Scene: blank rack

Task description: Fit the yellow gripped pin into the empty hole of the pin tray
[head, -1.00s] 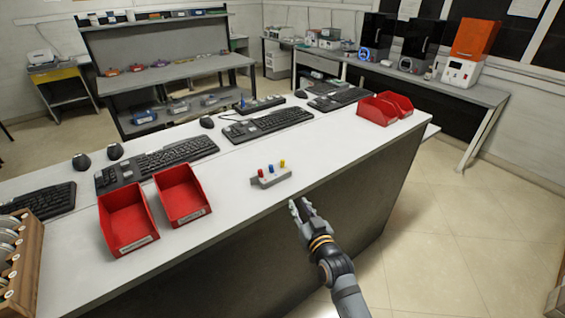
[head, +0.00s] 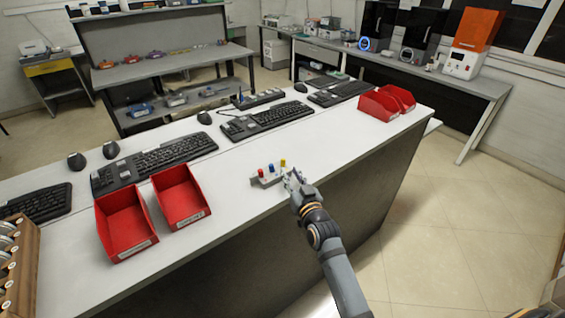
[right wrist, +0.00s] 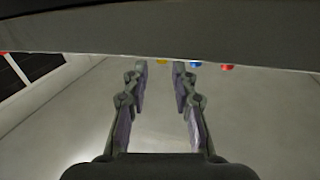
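The small grey pin tray (head: 267,181) lies on the white bench near its front edge. A red pin (head: 260,173), a blue pin (head: 271,168) and the yellow pin (head: 283,163) stand upright on it, yellow at the right end. My right gripper (head: 292,178) is just in front of the tray's right end. In the right wrist view its fingers (right wrist: 160,66) are open and empty. There the yellow pin (right wrist: 162,61) shows between the fingertips, with the blue pin (right wrist: 195,63) and red pin (right wrist: 227,67) to the right. No empty hole can be made out. My left gripper is not in view.
Two red bins (head: 125,222) (head: 181,196) stand left of the tray. Keyboards (head: 153,163) (head: 267,121) lie behind it, and more red bins (head: 380,105) stand at the far right. The bench top right of the tray is clear.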

